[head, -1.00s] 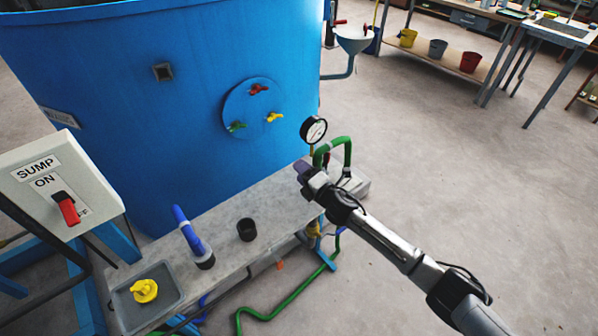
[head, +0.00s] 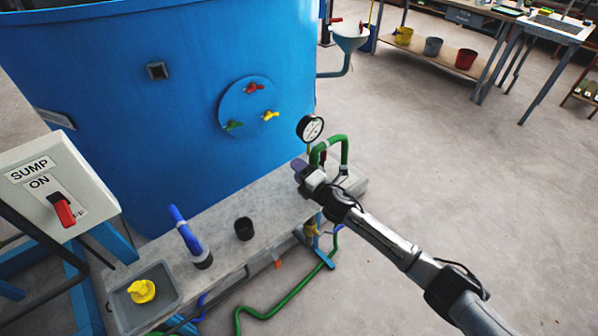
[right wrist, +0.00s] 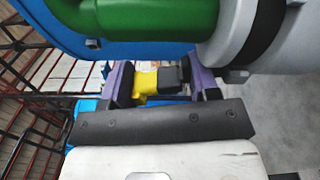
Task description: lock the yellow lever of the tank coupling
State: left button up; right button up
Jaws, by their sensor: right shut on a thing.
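My right gripper (head: 301,169) is at the far right end of the bench, beside the green hose and the gauge. In the right wrist view its purple fingers (right wrist: 163,82) stand on both sides of a yellow lever (right wrist: 146,86) with a dark grey block at its right end. The gripper is shut on this yellow part. The green hose (right wrist: 140,18) and a grey collar (right wrist: 238,30) of the coupling lie just above the fingers in that view. In the head view the lever is hidden by the gripper. My left gripper is not in view.
The blue tank (head: 150,90) stands behind the bench (head: 275,200) and carries red, yellow and green valve handles. A gauge (head: 310,128) rises close to my right gripper. A blue-handled tool (head: 185,230), a black cup (head: 244,229) and a tray (head: 118,302) with a yellow part occupy the bench.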

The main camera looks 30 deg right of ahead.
jog(key=shift+w+r+m, duration=0.1)
jog(key=shift+r+m, duration=0.2)
jog(key=shift+r, duration=0.4)
jog(key=o, duration=0.9)
jog(key=shift+c, duration=0.2)
jog(key=shift+o, duration=1.3)
jog(key=shift+f, duration=0.1)
jog(key=shift+d+f, duration=0.1)
jog(key=shift+f, duration=0.05)
jog(key=shift+d+f, duration=0.1)
